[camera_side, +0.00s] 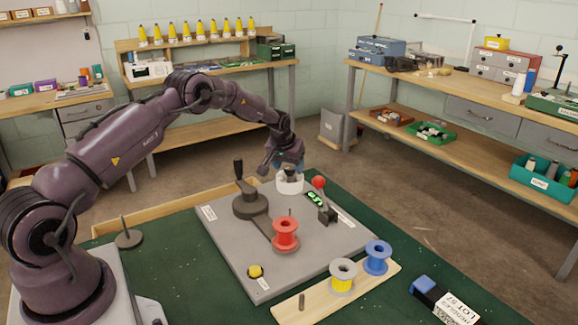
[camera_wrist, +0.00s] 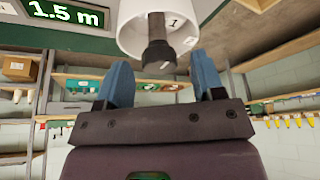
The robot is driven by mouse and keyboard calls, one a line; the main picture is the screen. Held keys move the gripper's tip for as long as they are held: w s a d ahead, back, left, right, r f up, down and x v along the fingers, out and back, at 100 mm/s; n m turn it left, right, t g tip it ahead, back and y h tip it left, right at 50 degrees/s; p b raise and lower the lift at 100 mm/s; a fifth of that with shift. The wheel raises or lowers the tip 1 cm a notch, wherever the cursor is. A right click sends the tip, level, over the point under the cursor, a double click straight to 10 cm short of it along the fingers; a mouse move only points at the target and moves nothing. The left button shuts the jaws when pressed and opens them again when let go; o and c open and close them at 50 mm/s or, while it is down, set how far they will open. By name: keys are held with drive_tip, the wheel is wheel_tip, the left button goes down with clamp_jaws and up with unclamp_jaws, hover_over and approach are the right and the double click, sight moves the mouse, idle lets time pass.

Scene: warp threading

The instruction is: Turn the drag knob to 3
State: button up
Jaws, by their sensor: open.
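The drag knob is a dark post (camera_wrist: 157,48) in the middle of a white dial drum (camera_wrist: 130,25), which bears printed numbers, a "1" among them. In the side view the white drum (camera_side: 289,186) stands at the back of the grey machine plate, under my gripper (camera_side: 288,167). In the wrist view my gripper (camera_wrist: 161,64) has its two blue fingers apart, with the dark knob in the gap near their tips. No contact with the knob is clear. Which number the knob points to cannot be read.
Beside the dial stand a red-ball lever (camera_side: 319,184) and a green-lit display (camera_wrist: 65,14) reading 1.5 m. A dark crank (camera_side: 243,193), a red spool (camera_side: 285,234) and a yellow button (camera_side: 255,271) are on the plate. Yellow and blue spools (camera_side: 377,258) stand on a wooden board.

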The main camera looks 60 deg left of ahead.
drive_tip(key=shift+w+f, duration=0.1)
drive_tip(key=shift+f, duration=0.1)
drive_tip(key=c, duration=0.9)
drive_tip(key=shift+a+m+t+h, duration=0.15)
drive_tip(key=shift+m+h, duration=0.3)
drive_tip(key=shift+m, duration=0.75)
drive_tip(key=shift+m+t+h, duration=0.25)
drive_tip(key=shift+m+h, duration=0.2)
drive_tip(key=shift+m, duration=0.75)
drive_tip(key=o, duration=0.9)
drive_tip(key=a+v, duration=0.1)
drive_tip(key=v, duration=1.2)
drive_tip(key=shift+d, duration=0.5)
